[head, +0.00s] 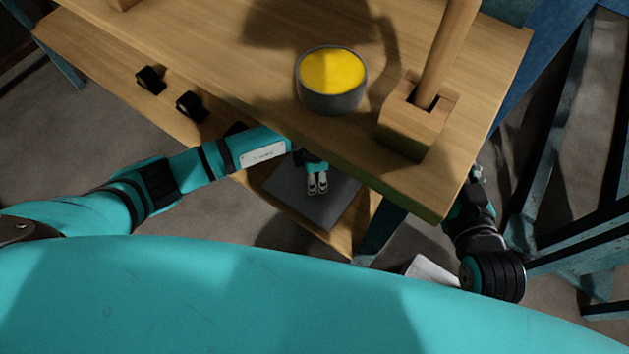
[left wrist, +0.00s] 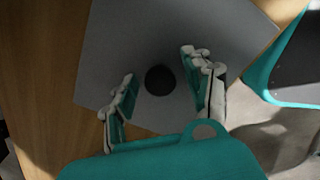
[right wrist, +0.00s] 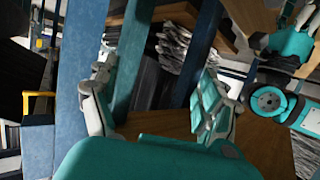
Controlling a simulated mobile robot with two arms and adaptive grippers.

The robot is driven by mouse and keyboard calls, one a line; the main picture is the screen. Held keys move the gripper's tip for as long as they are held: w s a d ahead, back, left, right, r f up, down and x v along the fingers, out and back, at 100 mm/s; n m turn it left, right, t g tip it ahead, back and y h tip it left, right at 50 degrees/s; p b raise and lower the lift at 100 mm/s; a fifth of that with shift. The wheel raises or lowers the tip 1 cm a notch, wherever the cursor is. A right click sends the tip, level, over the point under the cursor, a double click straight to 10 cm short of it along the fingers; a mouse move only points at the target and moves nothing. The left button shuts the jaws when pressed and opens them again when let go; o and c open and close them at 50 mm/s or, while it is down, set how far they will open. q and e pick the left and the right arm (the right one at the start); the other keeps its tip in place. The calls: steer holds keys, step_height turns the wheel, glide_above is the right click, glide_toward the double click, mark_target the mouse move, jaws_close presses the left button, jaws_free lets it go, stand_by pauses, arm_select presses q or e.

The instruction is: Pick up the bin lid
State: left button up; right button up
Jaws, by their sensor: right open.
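The bin lid appears to be the flat grey square panel (head: 285,184) on the lower wooden level, below the table top. The left wrist view shows this grey panel (left wrist: 220,25) with a round black knob (left wrist: 160,80) on it. My left gripper (head: 317,188) is over the panel, pointing down. Its fingers (left wrist: 158,65) are open and apart, one on each side of the knob in that view; I cannot tell how far above it they are. My right gripper (right wrist: 160,65) is open and empty, beyond the table's right end; its fingers are mostly hidden in the head view.
A grey round tub with yellow contents (head: 332,82) stands on the table top (head: 220,50), near the front edge. A wooden block with a post (head: 412,125) stands at the right corner. Small black pieces (head: 191,105) lie left. Blue metal frames (head: 560,150) crowd the right.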

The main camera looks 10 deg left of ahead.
arm_select(q)
jaws_close()
steer(key=shift+r, duration=0.1)
